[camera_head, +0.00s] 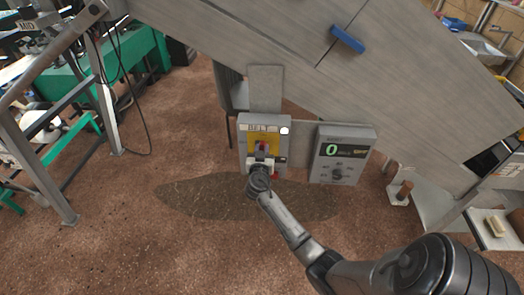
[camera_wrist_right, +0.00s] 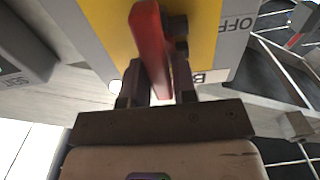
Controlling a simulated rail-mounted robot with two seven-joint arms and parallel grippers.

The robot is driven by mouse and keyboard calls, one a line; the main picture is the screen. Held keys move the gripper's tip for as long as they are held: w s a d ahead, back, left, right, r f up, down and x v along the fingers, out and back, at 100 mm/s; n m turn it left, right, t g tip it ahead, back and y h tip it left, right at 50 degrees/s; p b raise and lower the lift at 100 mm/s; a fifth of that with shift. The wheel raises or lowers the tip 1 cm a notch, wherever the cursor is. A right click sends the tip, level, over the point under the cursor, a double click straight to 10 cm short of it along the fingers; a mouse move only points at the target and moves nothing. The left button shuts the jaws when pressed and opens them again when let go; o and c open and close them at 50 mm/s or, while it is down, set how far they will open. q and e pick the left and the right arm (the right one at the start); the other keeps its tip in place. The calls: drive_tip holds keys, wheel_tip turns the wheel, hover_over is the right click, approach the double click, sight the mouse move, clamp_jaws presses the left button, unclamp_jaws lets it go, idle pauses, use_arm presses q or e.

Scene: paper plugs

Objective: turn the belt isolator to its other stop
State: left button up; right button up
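The belt isolator (camera_head: 244,134) is a grey box with a yellow plate, a red handle (camera_head: 263,146) and a label strip along its top. In the right wrist view the red handle (camera_wrist_right: 150,35) stands out from the yellow plate (camera_wrist_right: 203,30), with "OFF" lettering on the grey border at the right. My right gripper (camera_head: 262,161) is at the front of the box. In the wrist view its two dark fingers (camera_wrist_right: 160,88) lie close on both sides of the handle and appear shut on it. The fingertips are partly hidden by the handle. My left gripper is not in view.
A grey control box (camera_head: 358,148) with a green "0" display and a knob stands right of the isolator. A large sloping grey panel (camera_head: 240,40) with a blue handle (camera_head: 347,39) hangs above. A metal frame stands at left. The brown floor in front is open.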

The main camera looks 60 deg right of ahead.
drive_tip(key=c, duration=0.4)
